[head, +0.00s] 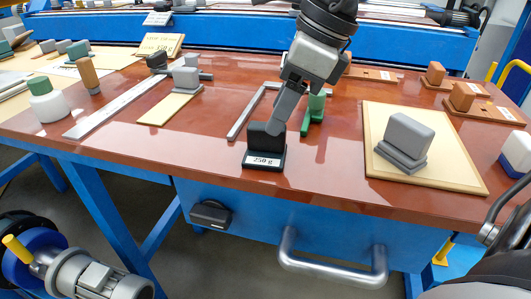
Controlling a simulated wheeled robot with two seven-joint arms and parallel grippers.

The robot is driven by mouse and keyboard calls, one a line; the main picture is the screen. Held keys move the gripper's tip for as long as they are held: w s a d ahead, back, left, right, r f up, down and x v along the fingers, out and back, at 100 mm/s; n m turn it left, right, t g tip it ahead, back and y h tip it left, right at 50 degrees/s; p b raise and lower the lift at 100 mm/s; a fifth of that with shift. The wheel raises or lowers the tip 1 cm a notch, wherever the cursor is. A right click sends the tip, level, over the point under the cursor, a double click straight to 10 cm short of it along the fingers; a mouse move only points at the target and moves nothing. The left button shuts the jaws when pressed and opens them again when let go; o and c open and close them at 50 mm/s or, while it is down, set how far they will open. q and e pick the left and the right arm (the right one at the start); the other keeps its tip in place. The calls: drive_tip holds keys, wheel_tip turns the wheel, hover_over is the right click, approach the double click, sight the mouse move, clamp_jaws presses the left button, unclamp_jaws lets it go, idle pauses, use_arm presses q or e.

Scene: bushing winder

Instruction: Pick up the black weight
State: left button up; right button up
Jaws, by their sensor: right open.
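The black weight (265,138) is a dark block on a wider black base, with a white "250 g" label on its front. It stands upright on the reddish-brown tabletop (215,160), near the front edge at the middle. My right gripper (275,126) reaches down from the top, tilted, with its fingertips at the upper right part of the weight. The gripper is open. Its fingers overlap in this view, so I cannot tell whether they straddle or touch the weight. The weight rests on the table. My left gripper is not in view.
Right of the weight are a green upright piece (315,110) and a grey block (408,138) on a pale board (462,176). A metal square (242,118) lies behind. Left are a ruler (115,105) and a white bottle (48,104). Tabletop left of the weight is clear.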

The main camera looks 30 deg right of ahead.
sight(265, 144)
drive_tip(key=x, duration=0.5)
drive_tip(key=shift+w+a+r, duration=0.1)
drive_tip(key=shift+w, duration=0.05)
clamp_jaws()
drive_tip(key=shift+r, duration=0.2)
